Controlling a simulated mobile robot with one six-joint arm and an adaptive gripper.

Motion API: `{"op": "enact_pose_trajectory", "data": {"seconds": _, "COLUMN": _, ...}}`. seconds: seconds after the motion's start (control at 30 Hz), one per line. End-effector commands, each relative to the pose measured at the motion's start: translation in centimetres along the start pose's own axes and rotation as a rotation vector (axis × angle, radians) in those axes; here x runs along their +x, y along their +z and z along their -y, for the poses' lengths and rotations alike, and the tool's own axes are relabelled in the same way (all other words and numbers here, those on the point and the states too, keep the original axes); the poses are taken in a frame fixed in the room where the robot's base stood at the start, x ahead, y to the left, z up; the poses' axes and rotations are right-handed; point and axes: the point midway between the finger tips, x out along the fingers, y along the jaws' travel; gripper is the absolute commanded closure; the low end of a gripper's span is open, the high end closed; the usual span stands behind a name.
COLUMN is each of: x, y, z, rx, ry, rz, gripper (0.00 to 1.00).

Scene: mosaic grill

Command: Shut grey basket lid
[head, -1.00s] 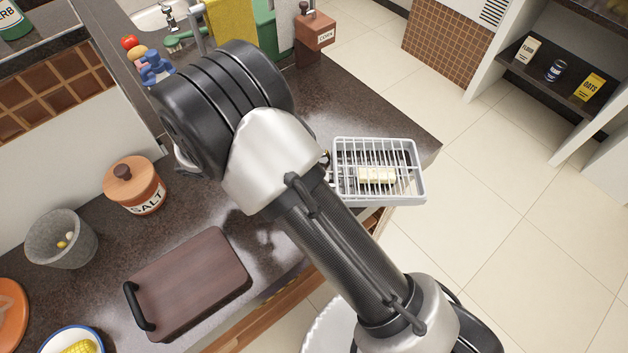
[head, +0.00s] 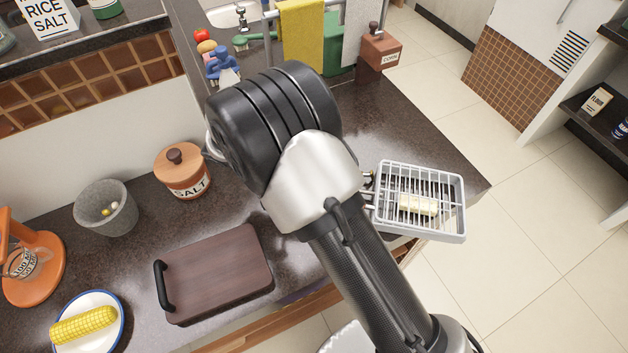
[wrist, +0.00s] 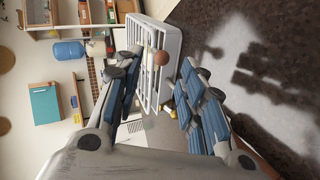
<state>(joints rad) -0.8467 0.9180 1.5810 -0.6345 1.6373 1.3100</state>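The grey basket (head: 424,234) is a shallow frame with thin bars, at the counter's right end in the head view. A cream block (head: 417,204) shows among its bars. I cannot tell the lid from the body or how far it is open. In the head view my arm hides the gripper.
A dark cutting board (head: 215,270), a salt jar (head: 183,172) and a grey mortar (head: 106,208) stand on the counter left of my arm. A plate with corn (head: 85,326) is at lower left. Open tiled floor (head: 540,230) lies right of the counter.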

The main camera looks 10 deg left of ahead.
Motion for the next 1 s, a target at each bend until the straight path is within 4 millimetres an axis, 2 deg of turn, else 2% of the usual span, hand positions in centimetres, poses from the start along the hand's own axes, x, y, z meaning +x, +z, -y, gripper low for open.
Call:
{"op": "enact_pose_trajectory", "data": {"seconds": 0.03, "x": -1.2, "y": 0.0, "z": 0.1, "rx": 0.001, "ry": -0.003, "rz": -0.004, "gripper": 0.63}}
{"op": "enact_pose_trajectory", "data": {"seconds": 0.2, "x": -4.6, "y": 0.0, "z": 0.1, "rx": 0.001, "ry": -0.002, "rz": -0.002, "gripper": 0.63}}
{"op": "enact_pose_trajectory", "data": {"seconds": 0.4, "x": -7.0, "y": 0.0, "z": 0.1, "rx": 0.000, "ry": -0.001, "rz": -0.001, "gripper": 0.63}}
{"op": "enact_pose_trajectory", "data": {"seconds": 0.77, "x": -7.4, "y": 0.0, "z": 0.0, "rx": 0.000, "ry": 0.001, "rz": 0.000, "gripper": 0.64}}
{"op": "enact_pose_trajectory", "data": {"seconds": 1.0, "x": -7.0, "y": 0.0, "z": -0.3, "rx": 0.015, "ry": -0.011, "rz": 0.023, "gripper": 0.80}}
